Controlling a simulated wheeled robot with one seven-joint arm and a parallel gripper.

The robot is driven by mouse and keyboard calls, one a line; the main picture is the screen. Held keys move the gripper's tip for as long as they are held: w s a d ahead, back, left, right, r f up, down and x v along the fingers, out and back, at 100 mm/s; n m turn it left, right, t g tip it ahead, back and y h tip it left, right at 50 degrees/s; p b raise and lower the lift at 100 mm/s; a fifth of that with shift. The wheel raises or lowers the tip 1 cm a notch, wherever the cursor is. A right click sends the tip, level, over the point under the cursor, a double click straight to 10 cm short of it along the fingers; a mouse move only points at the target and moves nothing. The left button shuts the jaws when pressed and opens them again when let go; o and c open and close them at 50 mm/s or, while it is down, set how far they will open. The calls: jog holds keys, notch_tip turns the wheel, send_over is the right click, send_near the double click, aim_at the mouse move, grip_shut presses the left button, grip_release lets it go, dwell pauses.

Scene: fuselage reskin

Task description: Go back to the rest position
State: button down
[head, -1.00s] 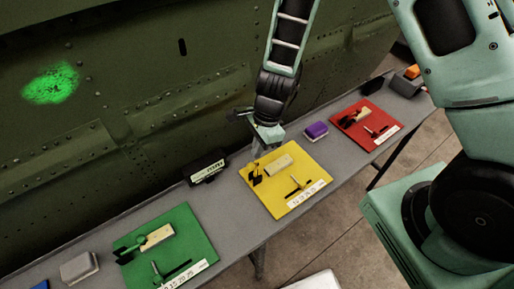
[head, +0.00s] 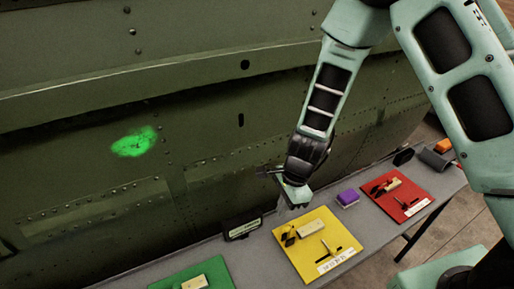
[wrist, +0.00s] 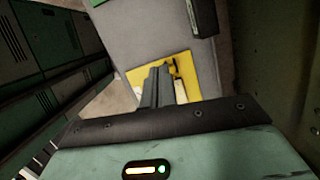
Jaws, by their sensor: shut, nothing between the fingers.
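My gripper (head: 294,203) hangs above the back edge of the yellow board in the head view, pointing down. In the wrist view its fingers (wrist: 157,88) are together, with nothing between them. The yellow board (head: 350,242) lies on the grey bench below, with a pale block (head: 312,229) and dark tools on it. The board (wrist: 135,77) is partly hidden behind the fingers in the wrist view. The fingers look clear of the board.
The green fuselage skin (head: 60,110) with a bright green patch (head: 134,142) rises behind the bench (head: 235,255).

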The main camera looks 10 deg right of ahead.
jog(key=s+a+r+n+b, duration=0.4)
jog(key=s+a+n+b, duration=0.2)
jog(key=s+n+b, duration=0.5)
jog(key=s+d+n+h+b, duration=0.2)
jog(key=s+n+b, duration=0.5)
jog(key=n, duration=0.6)
jog(key=shift+s+d+f, duration=0.2)
jog(key=shift+s+d, duration=0.45)
